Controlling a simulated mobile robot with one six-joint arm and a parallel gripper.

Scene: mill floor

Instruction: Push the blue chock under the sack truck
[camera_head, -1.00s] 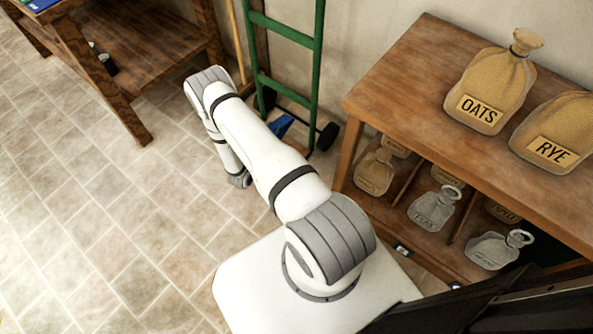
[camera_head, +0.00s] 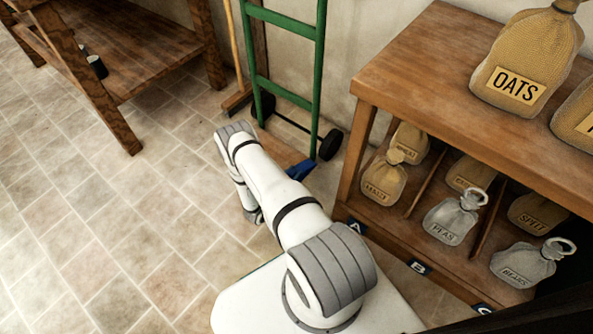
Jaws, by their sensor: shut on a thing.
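The green sack truck (camera_head: 319,75) stands upright against the wall, its black wheels on the floor. The blue chock (camera_head: 301,170) shows only in part, just right of my arm and nearer to me than the truck's wheels. A gap of floor shows between the chock and the right wheel (camera_head: 331,145). My gripper (camera_head: 252,214) reaches down low near the floor on the left of my arm.
A wooden bench (camera_head: 365,98) with sacks stands close on the right, with smaller sacks on its lower shelf. A wooden table (camera_head: 150,65) stands at the back left. A broom (camera_head: 238,102) leans beside the truck. The tiled floor at left is clear.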

